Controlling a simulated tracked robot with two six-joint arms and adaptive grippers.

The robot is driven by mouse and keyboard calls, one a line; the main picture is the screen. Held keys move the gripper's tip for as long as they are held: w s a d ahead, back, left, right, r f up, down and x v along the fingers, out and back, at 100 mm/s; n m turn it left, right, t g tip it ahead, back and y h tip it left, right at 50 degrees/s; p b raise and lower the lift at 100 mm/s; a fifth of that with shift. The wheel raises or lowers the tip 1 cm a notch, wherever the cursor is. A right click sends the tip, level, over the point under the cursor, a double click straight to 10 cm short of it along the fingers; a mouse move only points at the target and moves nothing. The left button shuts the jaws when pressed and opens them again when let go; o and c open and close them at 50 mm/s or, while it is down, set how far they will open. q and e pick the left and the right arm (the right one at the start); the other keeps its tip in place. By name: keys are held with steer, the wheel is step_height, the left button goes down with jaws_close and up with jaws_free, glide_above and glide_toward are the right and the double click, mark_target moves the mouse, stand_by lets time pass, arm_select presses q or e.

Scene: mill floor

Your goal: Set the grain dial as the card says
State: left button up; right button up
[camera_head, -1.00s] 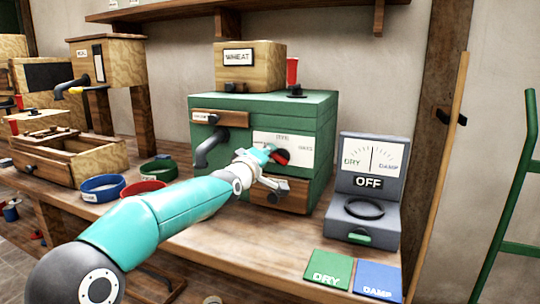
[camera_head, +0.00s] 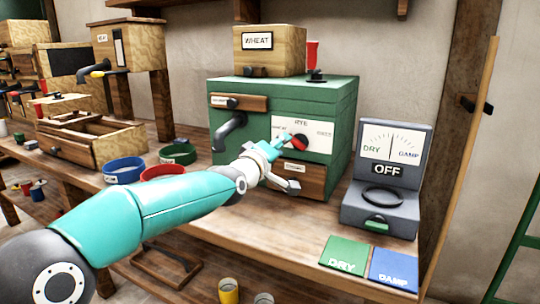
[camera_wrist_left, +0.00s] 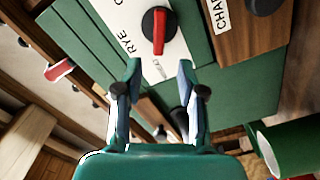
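The grain dial (camera_head: 300,143) is a dark round knob with a red bar on a white plate (camera_head: 318,138) on the green machine's front. The plate reads RYE at the top, with smaller words at either side. In the left wrist view the dial (camera_wrist_left: 159,28) is just beyond my fingertips. My left gripper (camera_head: 288,162) is in front of the dial; in its wrist view (camera_wrist_left: 160,72) the fingers are apart with nothing between them. I cannot tell exactly which word the bar points at. A WHEAT label (camera_head: 257,40) is on the wooden box on top. My right gripper is out of view.
A grey DRY/DAMP meter (camera_head: 383,207) reading OFF stands to the right. Green DRY (camera_head: 344,254) and blue DAMP (camera_head: 393,268) plates lie in front of it.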

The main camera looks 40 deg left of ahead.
arm_select(q)
steer(key=v, duration=0.6)
steer(key=shift+d, duration=0.1)
